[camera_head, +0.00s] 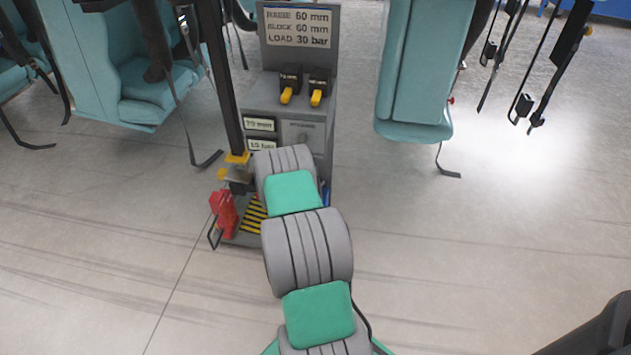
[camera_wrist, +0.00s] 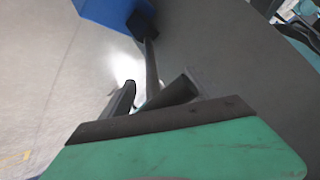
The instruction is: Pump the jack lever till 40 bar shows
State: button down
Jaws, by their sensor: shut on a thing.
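The grey jack unit (camera_head: 283,105) stands in the middle of the head view, partly behind my arm. Its lower display (camera_head: 261,144) seems to read 15 bar, in small blurred digits. The upper display (camera_head: 260,124) gives a figure in mm that I cannot read surely. In the wrist view, my gripper (camera_wrist: 154,84) is shut on a thin dark rod, which I take for the jack lever (camera_wrist: 151,62). The rod runs up to a black block (camera_wrist: 141,23) beside a blue part (camera_wrist: 108,10). My arm hides gripper and lever in the head view.
A sign (camera_head: 297,27) on the unit reads LOAD 30 bar. Two yellow-handled valves (camera_head: 287,95) sit below it. A tall dark bar (camera_head: 222,75) and a red object (camera_head: 222,212) stand at its left. Teal seats (camera_head: 422,70) hang either side.

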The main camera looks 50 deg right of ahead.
jog(key=shift+w+d+r, duration=0.1)
jog(key=shift+d+r, duration=0.05)
jog(key=shift+r, duration=0.05)
jog(key=shift+c, duration=1.4)
grip_release()
jog(key=shift+f, duration=0.1)
jog(key=p+v, duration=0.2)
jog(key=v, duration=0.6)
jog(key=shift+p, duration=0.35)
jog(key=shift+f, duration=0.1)
